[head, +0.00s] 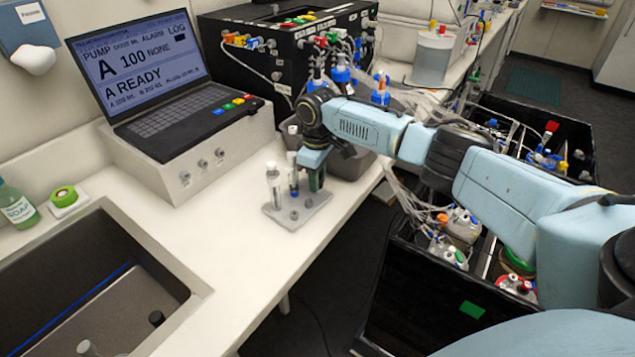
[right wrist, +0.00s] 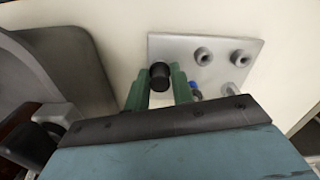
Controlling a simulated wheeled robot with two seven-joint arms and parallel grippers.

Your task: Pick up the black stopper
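The black stopper (right wrist: 159,72) shows in the right wrist view between the green fingertips of my right gripper (right wrist: 160,80). Both fingers lie against its sides, so the gripper looks shut on it. It appears over the left edge of a grey rack (right wrist: 174,50); I cannot tell whether it is clear of the rack. In the head view my right gripper (head: 315,178) points down at the right side of the rack (head: 281,214), and its fingers hide the stopper. My left gripper is not in view.
Clear tubes (head: 273,185) stand in the rack left of the gripper. A grey tub (head: 350,166) is just behind. A laptop (head: 160,85) on a white box stands at the left. A sink (head: 128,240) is at front left. Counter between is clear.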

